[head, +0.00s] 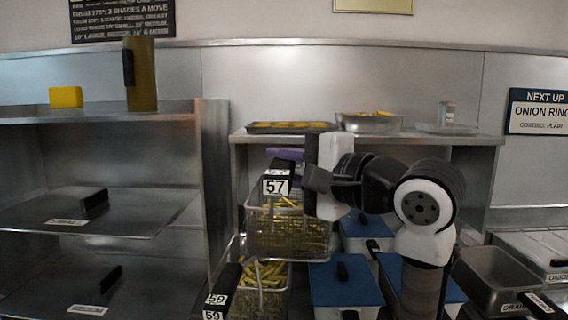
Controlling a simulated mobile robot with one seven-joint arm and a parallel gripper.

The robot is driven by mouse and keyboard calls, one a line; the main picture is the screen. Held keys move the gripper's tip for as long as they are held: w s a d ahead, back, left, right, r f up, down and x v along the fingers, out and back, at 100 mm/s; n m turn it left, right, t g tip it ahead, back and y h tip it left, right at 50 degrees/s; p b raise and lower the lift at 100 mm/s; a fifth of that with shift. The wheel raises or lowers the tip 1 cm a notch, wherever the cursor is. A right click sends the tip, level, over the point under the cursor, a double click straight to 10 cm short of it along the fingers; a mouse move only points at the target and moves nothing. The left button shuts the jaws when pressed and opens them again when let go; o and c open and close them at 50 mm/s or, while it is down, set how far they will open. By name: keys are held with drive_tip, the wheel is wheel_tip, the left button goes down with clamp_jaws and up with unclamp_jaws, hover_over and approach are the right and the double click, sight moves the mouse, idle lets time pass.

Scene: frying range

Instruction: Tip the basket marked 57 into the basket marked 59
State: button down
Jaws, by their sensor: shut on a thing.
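The basket marked 57 (262,242) is a wire basket with yellow fries in it. Its black handle with the white 57 tag (276,186) points up toward me. My gripper (306,178) is at this handle and shut on it; the fingertips are partly hidden by the arm's white hand part. The basket looks roughly level. The basket marked 59 (267,286) is below and in front of it in the picture, also holding fries. Its black handle with the 59 tags (216,300) reaches toward the lower left.
Blue-lidded containers (335,284) stand right of the baskets. A shelf above holds a dark tray (290,128) and a metal pan (370,123). Metal shelving (215,180) stands close on the left. Steel pans (495,277) are at the lower right.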

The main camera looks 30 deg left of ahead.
drive_tip(key=shift+s+a+r+p, duration=0.1)
drive_tip(key=shift+a+r+p, duration=0.15)
drive_tip(key=shift+p, duration=0.3)
drive_tip(key=s+a+n+h+p, duration=0.4)
drive_tip(key=s+a+h+p, duration=0.1)
drive_tip(key=a+h+p, duration=0.3)
drive_tip(key=s+a+f+n+t+h+p, duration=0.1)
drive_tip(key=s+a+f+t+h, duration=0.1)
drive_tip(key=a+f, duration=0.3)
drive_tip(key=s+a+f+n+t+h, duration=0.2)
drive_tip(key=a+f+h, duration=0.3)
drive_tip(key=f, duration=0.5)
drive_tip(key=shift+s+n+p, duration=0.3)
drive_tip(key=shift+s+p, duration=0.05)
drive_tip(key=shift+f, duration=0.1)
drive_tip(key=shift+a, duration=0.1)
idle(0.7)
